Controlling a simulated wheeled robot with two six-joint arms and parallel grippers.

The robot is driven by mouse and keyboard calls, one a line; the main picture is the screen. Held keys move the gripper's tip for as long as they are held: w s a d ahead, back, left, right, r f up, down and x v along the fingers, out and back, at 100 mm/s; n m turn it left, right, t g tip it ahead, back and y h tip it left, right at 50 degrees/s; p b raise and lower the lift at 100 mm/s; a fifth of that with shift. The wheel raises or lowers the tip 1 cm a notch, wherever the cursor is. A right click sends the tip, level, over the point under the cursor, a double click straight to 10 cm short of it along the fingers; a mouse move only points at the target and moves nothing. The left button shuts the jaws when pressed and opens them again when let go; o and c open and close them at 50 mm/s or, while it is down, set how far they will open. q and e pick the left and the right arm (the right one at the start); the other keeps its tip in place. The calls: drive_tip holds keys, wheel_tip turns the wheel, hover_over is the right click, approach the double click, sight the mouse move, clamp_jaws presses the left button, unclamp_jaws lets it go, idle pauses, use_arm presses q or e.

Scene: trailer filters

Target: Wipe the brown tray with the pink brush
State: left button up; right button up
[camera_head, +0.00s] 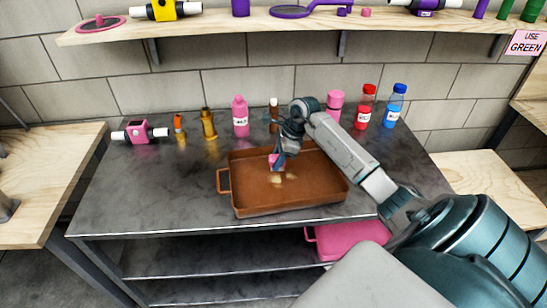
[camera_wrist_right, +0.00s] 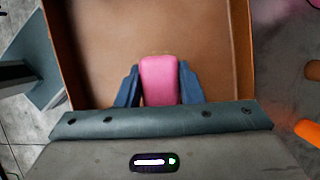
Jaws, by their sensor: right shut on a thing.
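The brown tray (camera_head: 246,196) lies on the dark metal table, with a handle at its left side. In the right wrist view the tray floor (camera_wrist_right: 200,28) fills the upper middle. My right gripper (camera_head: 278,168) reaches down over the tray's middle. It is shut on the pink brush (camera_wrist_right: 160,80), which sits between the two blue fingers. The brush also shows small in the head view (camera_head: 273,160), with pale bristles low at the tray floor; I cannot tell whether they touch it. My left gripper is not in view.
Behind the tray stand a pink bottle (camera_head: 240,117), a red bottle (camera_head: 364,108), a blue-capped bottle (camera_head: 394,106) and an amber bottle (camera_head: 209,121). A pink device (camera_head: 138,132) is at the back left. A pink tray (camera_head: 345,237) sits on the shelf below. The table's front left is clear.

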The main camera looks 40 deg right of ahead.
drive_tip(key=shift+a+r+p, duration=0.1)
drive_tip(key=shift+r+p, duration=0.25)
drive_tip(key=shift+r, duration=1.2)
